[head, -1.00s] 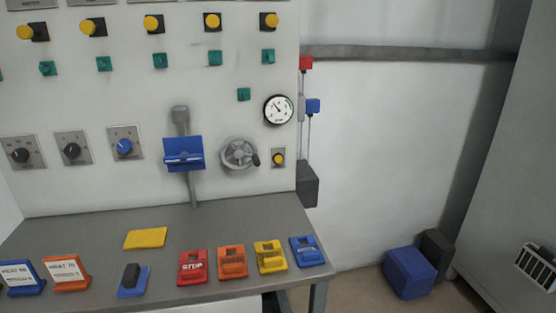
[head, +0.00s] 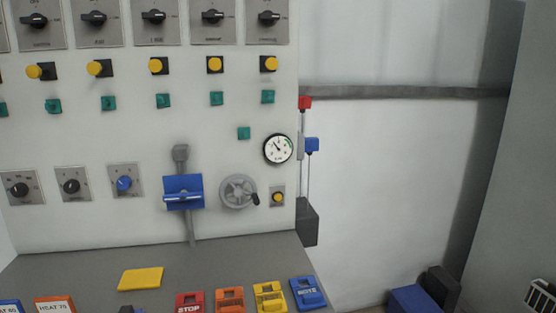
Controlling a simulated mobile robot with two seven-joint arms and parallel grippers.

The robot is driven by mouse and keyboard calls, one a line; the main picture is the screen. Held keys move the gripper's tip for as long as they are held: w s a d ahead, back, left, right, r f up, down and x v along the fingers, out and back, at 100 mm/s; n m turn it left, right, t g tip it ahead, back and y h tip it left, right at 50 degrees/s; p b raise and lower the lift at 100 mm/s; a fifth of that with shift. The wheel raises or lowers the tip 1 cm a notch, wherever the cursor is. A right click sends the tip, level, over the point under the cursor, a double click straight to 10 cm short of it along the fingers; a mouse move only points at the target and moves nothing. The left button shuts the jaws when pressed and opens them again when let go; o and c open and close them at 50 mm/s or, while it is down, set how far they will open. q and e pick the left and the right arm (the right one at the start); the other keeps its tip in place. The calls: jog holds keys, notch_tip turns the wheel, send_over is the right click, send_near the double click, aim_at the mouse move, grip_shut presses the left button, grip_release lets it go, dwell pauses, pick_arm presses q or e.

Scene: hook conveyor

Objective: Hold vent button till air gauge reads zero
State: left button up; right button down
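The round white air gauge (head: 278,149) with a black rim is on the right of the light panel. Its dark needle points to the upper left, and its numbers are too small to read. Below it, a small yellow button (head: 278,197) sits on a grey plate, right of the grey handwheel (head: 238,191); its label is not readable, so I cannot tell if it is the vent button. No gripper touches it. Neither of my grippers is in the head view.
A grey shelf (head: 225,257) juts out below the panel, with a yellow plate (head: 141,279) and several coloured blocks, including a red STOP block (head: 190,303). A blue lever box (head: 183,192) sticks out left of the handwheel. Blue box (head: 413,299) stands on the floor at right.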

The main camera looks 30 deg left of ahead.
pick_arm(q)
grip_shut()
jog(key=shift+s+f, duration=0.1)
dwell(1.3)
jog(key=shift+a, duration=0.1)
